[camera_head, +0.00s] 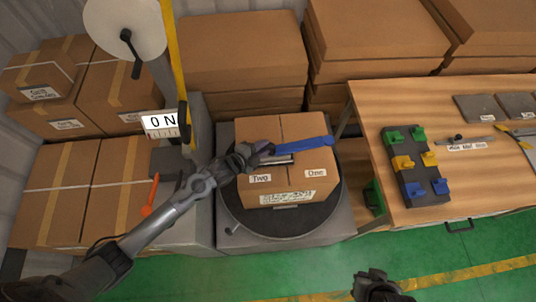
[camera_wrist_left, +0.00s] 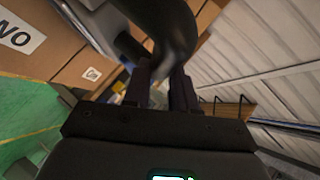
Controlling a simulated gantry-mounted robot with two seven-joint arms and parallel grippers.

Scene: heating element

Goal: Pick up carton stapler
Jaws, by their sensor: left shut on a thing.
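The carton stapler (camera_head: 305,145) shows in the head view as a long blue tool with a grey metal part, lying across the top of the carton box (camera_head: 285,185) or just above it; I cannot tell which. My left gripper (camera_head: 262,155) is at the stapler's left end and shut on it. In the left wrist view a dark curved part (camera_wrist_left: 172,25) is in front of my left gripper (camera_wrist_left: 160,88), whose fingers partly hide it. My right gripper (camera_head: 382,288) is at the bottom edge, far from the stapler; its fingers are unclear.
The box sits on a round dark turntable (camera_head: 270,222). A wooden table (camera_head: 360,95) with a rack of coloured clips (camera_head: 413,165) stands at right. Stacked cartons (camera_head: 240,50) fill the back and left. An orange-handled tool (camera_head: 150,195) is left of my left arm. The green floor (camera_head: 330,265) in front is clear.

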